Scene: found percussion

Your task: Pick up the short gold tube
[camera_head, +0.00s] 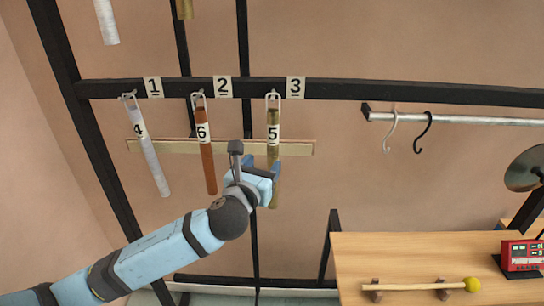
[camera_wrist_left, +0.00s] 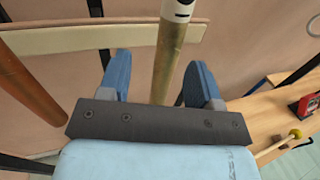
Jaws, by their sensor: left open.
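A gold tube with label 5 (camera_head: 274,140) hangs upright from a hook under sign 3 on the black rail. My left gripper (camera_head: 262,164) is at the lower half of this tube, with its arm coming from the lower left. In the left wrist view the gold tube (camera_wrist_left: 168,60) stands between the two blue fingers of the left gripper (camera_wrist_left: 158,60). The fingers are open, with a visible gap on each side. The gripper hides part of the tube in the head view. My right gripper is not in view.
A copper tube, label 6 (camera_head: 208,165), and a silver tube, label 4 (camera_head: 150,160), hang to the left. A wooden bar (camera_head: 300,149) runs behind the tubes. A wooden table (camera_head: 420,255) with a mallet (camera_head: 410,287) and a red device (camera_head: 522,254) stands at right.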

